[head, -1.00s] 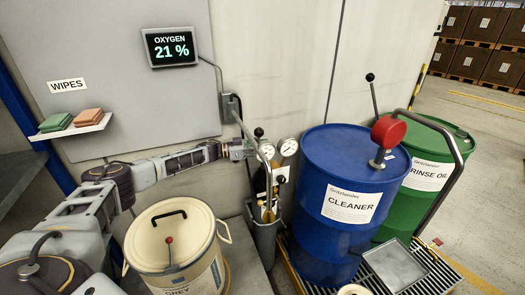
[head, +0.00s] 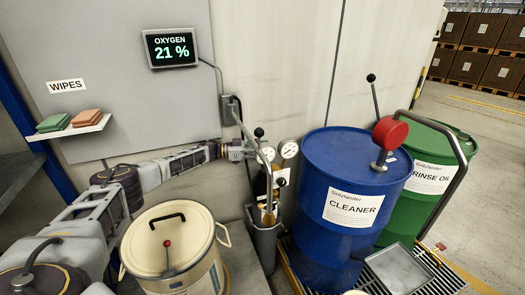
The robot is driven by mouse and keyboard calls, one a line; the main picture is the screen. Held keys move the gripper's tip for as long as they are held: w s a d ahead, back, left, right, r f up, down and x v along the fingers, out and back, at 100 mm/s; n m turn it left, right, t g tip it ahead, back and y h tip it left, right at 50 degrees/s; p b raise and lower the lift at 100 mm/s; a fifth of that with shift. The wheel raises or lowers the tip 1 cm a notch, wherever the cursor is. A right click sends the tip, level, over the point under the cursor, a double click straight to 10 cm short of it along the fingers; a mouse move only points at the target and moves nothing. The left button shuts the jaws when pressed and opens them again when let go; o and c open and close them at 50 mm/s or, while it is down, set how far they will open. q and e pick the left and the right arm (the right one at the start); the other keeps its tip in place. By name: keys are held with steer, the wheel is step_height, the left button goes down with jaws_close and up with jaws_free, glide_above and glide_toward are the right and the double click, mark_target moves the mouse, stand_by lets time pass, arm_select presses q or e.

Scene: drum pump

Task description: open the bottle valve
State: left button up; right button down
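A dark gas bottle (head: 261,186) stands upright in a grey holder (head: 265,236) against the wall, right of the cream drum. Two round white gauges (head: 289,149) sit at its top. A lever with a black knob (head: 259,132) rises beside them, and another black knob (head: 280,181) sits lower. My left arm reaches in from the left. Its gripper (head: 252,149) is at the bottle's top, left of the gauges and close to the lever. The fingers are small and overlap the fittings, so the valve and any contact are unclear. My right gripper is out of view.
A cream drum (head: 160,236) with a black handle stands under my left arm. A blue cleaner drum (head: 340,200) with a red pump head (head: 390,133) and a green rinse oil drum (head: 440,160) stand right of the bottle. A wipes shelf (head: 72,127) is on the wall.

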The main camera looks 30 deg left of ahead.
arm_select(q)
steer(key=shift+o, duration=0.7)
steer(key=shift+p, duration=0.3)
steer(key=shift+s+d+n+t+y+p, duration=0.1)
steer(key=shift+n+t+y+p, duration=0.55)
steer(key=shift+t+p, duration=0.3)
steer(key=shift+n+t+y+p, duration=0.45)
steer(key=shift+n+t, duration=0.1)
steer(key=shift+n, duration=0.1)
steer(key=shift+s+d+f+n+t+y, duration=0.1)
steer(key=shift+n+t+y, duration=0.6)
steer(key=shift+y, duration=0.1)
steer(key=shift+d+n+t+y+b, duration=0.1)
steer(key=shift+n+t+y+b, duration=0.8)
steer(key=shift+y+b, duration=0.5)
